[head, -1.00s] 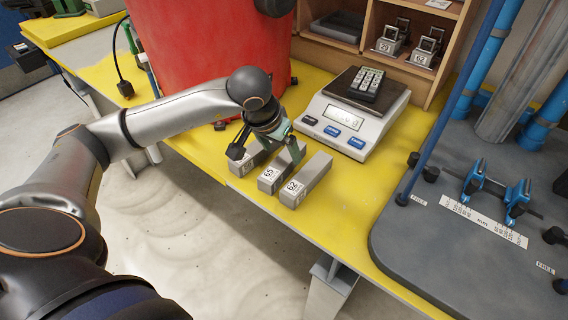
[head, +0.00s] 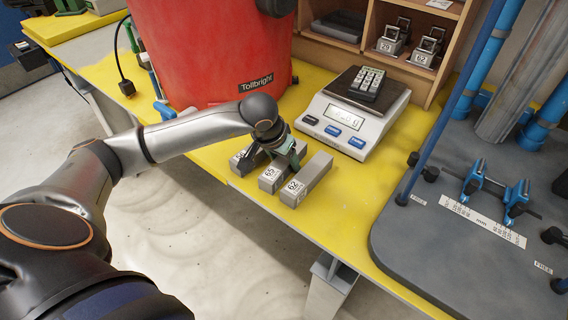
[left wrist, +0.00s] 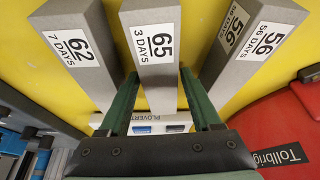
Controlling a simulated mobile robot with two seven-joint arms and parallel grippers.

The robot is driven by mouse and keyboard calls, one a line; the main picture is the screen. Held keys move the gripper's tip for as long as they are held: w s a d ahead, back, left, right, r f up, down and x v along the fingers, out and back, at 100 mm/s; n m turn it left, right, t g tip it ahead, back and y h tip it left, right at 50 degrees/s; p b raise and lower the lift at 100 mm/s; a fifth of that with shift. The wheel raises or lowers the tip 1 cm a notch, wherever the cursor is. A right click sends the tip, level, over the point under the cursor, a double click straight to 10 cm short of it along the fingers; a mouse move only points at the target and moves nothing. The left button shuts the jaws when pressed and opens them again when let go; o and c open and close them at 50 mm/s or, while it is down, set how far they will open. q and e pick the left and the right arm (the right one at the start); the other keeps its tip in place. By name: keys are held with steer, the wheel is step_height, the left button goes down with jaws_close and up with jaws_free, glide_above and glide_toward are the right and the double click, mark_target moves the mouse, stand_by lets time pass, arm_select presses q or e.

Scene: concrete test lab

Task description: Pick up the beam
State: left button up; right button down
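Several grey beams with number labels lie side by side on the yellow bench. The middle beam, marked 65 (head: 272,179), has my left gripper (head: 278,158) over it. In the left wrist view the two green fingers (left wrist: 159,75) stand apart, one at each side of the 65 beam (left wrist: 150,30). Whether they touch it I cannot tell. The beam marked 62 (head: 309,181) is to its right in the head view, and the beam marked 56 (left wrist: 245,45) is on the other side, partly hidden by the gripper in the head view. My right gripper is not in view.
A scale (head: 345,125) with a calculator (head: 367,83) on it stands behind the beams. A red tank (head: 205,55) rises at the back left. A grey plate (head: 430,245) with blue clamps is at the right. The yellow bench (head: 255,205) ends just in front of the beams.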

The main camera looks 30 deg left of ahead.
arm_select(q)
jaws_close()
stand_by(0.3)
steer(key=shift+r, duration=0.1)
stand_by(0.6)
